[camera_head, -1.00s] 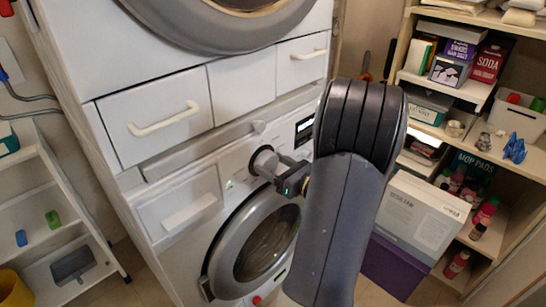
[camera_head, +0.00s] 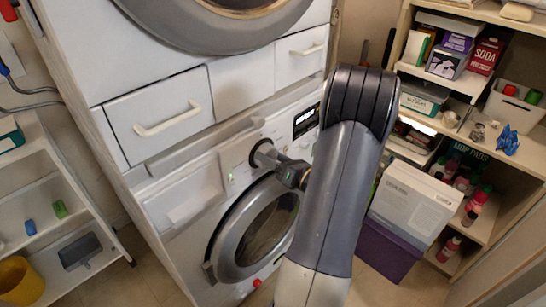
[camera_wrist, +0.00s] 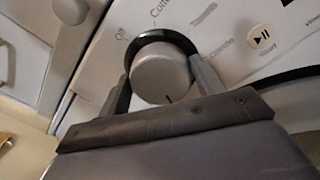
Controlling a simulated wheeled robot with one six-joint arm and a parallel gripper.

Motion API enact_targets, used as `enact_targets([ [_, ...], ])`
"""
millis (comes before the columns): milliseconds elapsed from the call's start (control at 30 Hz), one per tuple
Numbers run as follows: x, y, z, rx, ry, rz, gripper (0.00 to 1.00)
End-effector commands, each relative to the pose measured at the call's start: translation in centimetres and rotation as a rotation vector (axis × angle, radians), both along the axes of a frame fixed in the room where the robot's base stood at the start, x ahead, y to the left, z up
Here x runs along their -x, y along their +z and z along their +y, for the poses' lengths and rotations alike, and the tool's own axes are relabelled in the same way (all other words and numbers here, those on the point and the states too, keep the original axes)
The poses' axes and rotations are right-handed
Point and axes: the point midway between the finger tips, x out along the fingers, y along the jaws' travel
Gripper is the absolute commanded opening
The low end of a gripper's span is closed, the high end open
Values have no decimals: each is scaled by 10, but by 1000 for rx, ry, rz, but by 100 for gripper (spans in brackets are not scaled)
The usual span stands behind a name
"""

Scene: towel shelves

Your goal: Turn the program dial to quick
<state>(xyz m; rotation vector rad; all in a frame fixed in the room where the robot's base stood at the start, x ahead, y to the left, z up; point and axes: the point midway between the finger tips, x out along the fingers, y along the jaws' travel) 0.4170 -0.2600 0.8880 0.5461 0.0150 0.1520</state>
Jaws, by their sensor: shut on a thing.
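The program dial (camera_wrist: 160,73) is a round grey knob with a dark ring behind it, on the panel of the lower washing machine (camera_head: 170,213). Its dark mark points to the bottom of the wrist view. Labels above it seem to read Off and Cotton; others to the right are blurred, and I cannot make out quick. My gripper (camera_wrist: 160,85) is shut on the dial, with one finger on each side of it. In the head view my gripper (camera_head: 272,160) meets the dial from the front. The lower part of the dial's surround is hidden by my gripper.
A start button (camera_wrist: 262,38) lies to the right of the dial. A lit display (camera_head: 306,120) is on the panel. The round door (camera_head: 222,250) is below, and drawers (camera_head: 160,117) are above. A shelf unit (camera_head: 480,225) with boxes and bottles stands at right, a white rack (camera_head: 105,235) at left.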

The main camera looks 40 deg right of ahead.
Motion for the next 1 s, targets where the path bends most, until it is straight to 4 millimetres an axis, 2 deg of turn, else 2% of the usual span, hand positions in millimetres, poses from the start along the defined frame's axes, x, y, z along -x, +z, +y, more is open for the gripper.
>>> enact_targets([
  [233, 0, -2, 1, -1, 2, 4, 41],
  [267, 0, -2, 1, -1, 2, 4, 66],
  [500, 0, -1, 1, 0, 1, 2, 85],
  [800, 2, -1, 0, 1, 0, 1, 85],
  [1000, 24, -1, -5, 1, -5, 1, 85],
])
